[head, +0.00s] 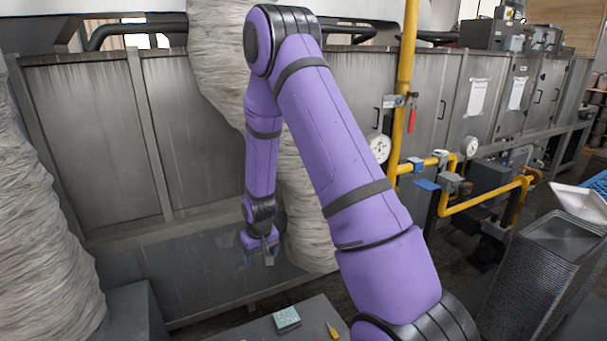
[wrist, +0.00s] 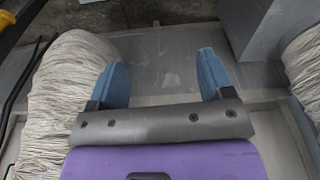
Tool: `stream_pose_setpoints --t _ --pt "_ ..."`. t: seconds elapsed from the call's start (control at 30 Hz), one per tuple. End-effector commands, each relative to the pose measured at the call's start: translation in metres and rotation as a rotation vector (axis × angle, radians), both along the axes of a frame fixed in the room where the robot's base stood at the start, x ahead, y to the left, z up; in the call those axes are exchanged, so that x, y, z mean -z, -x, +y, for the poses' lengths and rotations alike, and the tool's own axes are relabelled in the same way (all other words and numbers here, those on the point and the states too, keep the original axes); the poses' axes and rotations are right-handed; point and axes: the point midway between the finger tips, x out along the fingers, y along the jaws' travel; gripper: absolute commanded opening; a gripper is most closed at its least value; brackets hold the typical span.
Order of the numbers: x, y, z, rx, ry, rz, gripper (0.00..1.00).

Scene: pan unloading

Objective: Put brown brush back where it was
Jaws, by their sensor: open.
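I cannot make out a brown brush in either view. My gripper (head: 259,258) hangs at the end of my purple arm, pointing down in front of the grey metal panels. In the wrist view my gripper (wrist: 160,72) shows its two blue fingers spread wide apart. Nothing is between them, only a grey surface beyond.
A table (head: 252,331) at the bottom edge holds a pale green block (head: 287,318) and a small yellow item (head: 332,331). Wrapped pale columns (head: 35,200) stand at left and behind my arm. Stacked trays (head: 535,275) and yellow pipes (head: 404,80) are at right.

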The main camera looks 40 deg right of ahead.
Motion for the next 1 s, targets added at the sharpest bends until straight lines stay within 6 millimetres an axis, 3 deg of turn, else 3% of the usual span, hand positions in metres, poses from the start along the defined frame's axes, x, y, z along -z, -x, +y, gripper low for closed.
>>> stream_pose_setpoints --t 0.03,0.1,0.47,0.7,1.0 --pt "-0.024 -0.001 0.003 -0.007 0.004 -0.018 0.74" --pt "-0.052 0.001 0.008 -0.015 0.005 -0.031 0.74" --pt "-0.186 0.035 0.034 -0.060 0.016 -0.105 0.74" --pt "-0.260 0.078 0.051 -0.089 0.021 -0.154 0.74" --pt "-0.331 0.148 0.071 -0.127 0.025 -0.216 0.74"
